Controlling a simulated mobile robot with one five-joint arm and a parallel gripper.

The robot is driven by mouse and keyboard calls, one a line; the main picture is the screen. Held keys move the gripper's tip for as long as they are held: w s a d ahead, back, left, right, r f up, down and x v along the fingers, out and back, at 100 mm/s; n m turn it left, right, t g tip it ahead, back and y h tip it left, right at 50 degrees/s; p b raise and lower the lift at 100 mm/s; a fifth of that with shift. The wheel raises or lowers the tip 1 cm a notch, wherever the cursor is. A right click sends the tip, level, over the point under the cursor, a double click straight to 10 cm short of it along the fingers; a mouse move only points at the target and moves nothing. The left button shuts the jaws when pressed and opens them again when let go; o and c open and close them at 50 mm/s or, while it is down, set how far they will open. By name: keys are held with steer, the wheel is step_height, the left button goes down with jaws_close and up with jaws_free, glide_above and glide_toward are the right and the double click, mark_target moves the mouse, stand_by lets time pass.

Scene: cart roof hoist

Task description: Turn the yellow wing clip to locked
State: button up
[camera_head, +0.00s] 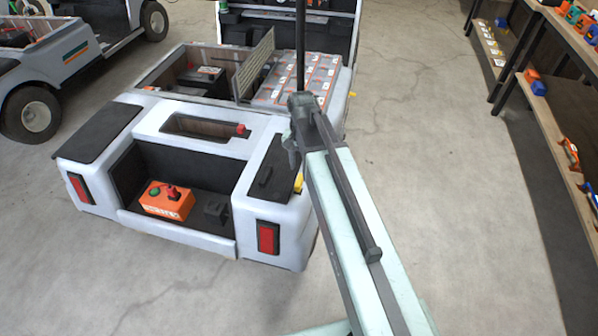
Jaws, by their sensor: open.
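A small yellow piece (298,183) shows at the right side of the cart's white rear body, partly hidden behind my arm. Another small yellow bit (352,94) sticks out farther back on the cart's right side. Either may be the yellow wing clip; both are too small to tell its shape or whether it is locked. My gripper (291,152) shows small and dark at the far end of my mint arm, over the cart's right rear. It is open, with nothing seen in it. In the picture it lies just above the nearer yellow piece; the gap in depth is unclear.
The white cart (185,232) has an open rear bay with an orange box (167,200) and a dark block (215,212). A hinged panel (255,65) stands up beside battery rows (300,80). Shelving (545,105) lines the right. Floor between is clear.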

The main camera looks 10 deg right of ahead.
mark_target(299, 181)
steer(key=shift+a+r, duration=0.1)
steer(key=shift+a, duration=0.4)
step_height(299, 181, down, 8)
steer(key=b, duration=0.8)
steer(key=shift+d, duration=0.1)
steer(key=shift+c, duration=0.3)
jaws_close()
